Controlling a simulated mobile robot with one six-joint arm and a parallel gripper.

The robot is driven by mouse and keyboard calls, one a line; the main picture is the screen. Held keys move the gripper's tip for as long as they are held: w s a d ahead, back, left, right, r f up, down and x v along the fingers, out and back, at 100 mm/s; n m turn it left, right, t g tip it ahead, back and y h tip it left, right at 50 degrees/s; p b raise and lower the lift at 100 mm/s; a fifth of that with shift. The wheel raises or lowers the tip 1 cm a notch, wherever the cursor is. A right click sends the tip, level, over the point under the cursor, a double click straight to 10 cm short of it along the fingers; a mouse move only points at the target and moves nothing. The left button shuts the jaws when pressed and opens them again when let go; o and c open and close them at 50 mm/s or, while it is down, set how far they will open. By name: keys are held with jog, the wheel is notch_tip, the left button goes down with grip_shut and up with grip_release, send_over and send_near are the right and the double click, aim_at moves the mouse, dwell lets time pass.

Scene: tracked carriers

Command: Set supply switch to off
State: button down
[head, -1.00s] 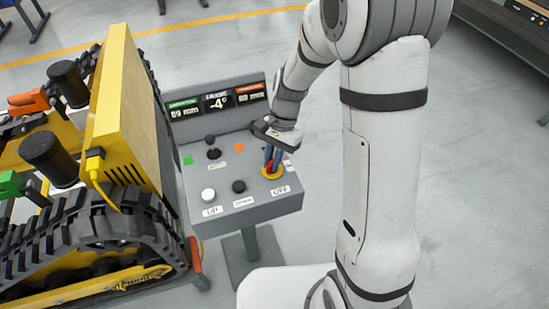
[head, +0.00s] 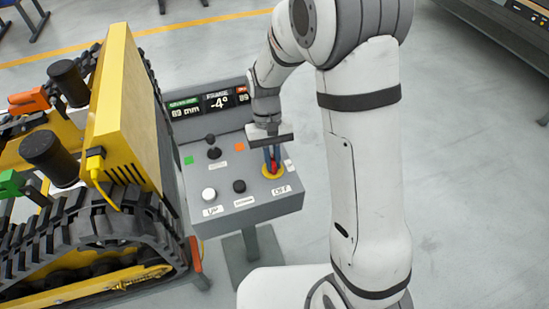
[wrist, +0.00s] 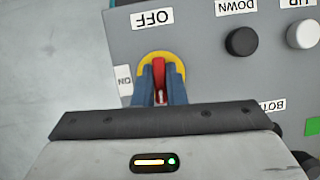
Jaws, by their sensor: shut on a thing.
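The supply switch is a red rotary handle (wrist: 159,66) on a round yellow base (wrist: 144,64), which also shows in the head view (head: 266,172), at the right of the grey console. My gripper (wrist: 160,76) points down at it, with its blue fingers shut on the red handle from both sides. In the wrist view the handle's red end points up toward the OFF label (wrist: 152,17). The ON label (wrist: 124,81) lies to the left of the base. The fingers hide part of the handle and base.
The grey console (head: 232,217) carries a white button (head: 208,195), a black button (head: 239,187), a black joystick (head: 213,153) and a display (head: 214,102). A yellow tracked carrier (head: 125,100) stands close on the left. The floor right of the console is clear.

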jog(key=shift+n, duration=0.4)
jog(key=c, duration=1.5)
grip_release()
jog(key=v, duration=0.7)
jog(key=shift+w+a+r+b, duration=0.15)
jog(key=shift+r+b, duration=0.15)
jog(key=shift+r, duration=0.05)
